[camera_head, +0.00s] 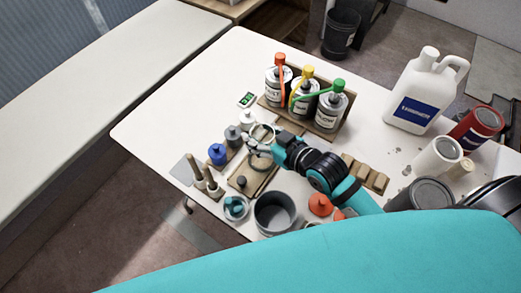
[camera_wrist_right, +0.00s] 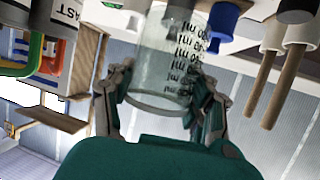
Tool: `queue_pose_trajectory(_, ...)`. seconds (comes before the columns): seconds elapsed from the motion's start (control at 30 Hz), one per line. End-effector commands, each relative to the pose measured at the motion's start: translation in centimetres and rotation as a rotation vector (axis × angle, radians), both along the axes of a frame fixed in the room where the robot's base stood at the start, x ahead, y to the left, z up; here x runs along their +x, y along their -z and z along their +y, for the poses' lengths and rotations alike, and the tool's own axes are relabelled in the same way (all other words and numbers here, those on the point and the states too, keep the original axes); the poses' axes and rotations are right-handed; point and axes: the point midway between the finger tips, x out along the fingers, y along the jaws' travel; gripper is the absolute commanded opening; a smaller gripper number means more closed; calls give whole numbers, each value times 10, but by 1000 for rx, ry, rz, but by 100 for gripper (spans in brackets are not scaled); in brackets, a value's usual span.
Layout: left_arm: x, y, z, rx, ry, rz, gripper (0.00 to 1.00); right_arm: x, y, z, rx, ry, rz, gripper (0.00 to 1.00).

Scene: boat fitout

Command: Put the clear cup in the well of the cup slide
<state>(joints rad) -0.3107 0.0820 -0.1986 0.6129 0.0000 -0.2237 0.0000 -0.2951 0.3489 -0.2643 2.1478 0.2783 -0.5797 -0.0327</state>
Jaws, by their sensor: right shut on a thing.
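The clear cup (camera_wrist_right: 170,60), with dark graduation marks on its side, is between the fingers of my right gripper (camera_wrist_right: 160,100) in the right wrist view. In the head view the cup (camera_head: 262,132) shows as a pale ring at the tip of my right gripper (camera_head: 266,147). The gripper is shut on the cup. The cup slide appears to be the wooden board (camera_head: 262,184) just below the gripper, with a round shape on it and a dark knob. The gripper partly covers its upper end, and I cannot tell the cup's height above it. My left gripper is out of view.
Cans with orange, yellow and green tops (camera_head: 304,97) stand in a wooden rack behind. A blue-capped item (camera_head: 217,154) and wooden-handled tools (camera_head: 205,178) are to the left. A grey pot (camera_head: 275,213) is in front. A white jug (camera_head: 425,92) stands at the right.

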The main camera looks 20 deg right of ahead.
Motion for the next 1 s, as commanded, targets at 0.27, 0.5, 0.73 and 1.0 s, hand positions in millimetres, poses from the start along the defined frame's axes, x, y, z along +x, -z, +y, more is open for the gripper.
queue_pose_trajectory(0.27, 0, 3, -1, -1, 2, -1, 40, 1, 35, 0, 0, 1, 0, 28)
queue_pose_trajectory(0.5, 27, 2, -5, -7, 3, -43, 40, 1, 66, 0, 0, 1, -1, 28)
queue_pose_trajectory(0.73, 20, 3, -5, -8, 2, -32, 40, 1, 68, 0, 0, 1, -3, 28)
queue_pose_trajectory(1.0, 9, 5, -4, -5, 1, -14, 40, 1, 71, 0, 0, 1, -3, 62)
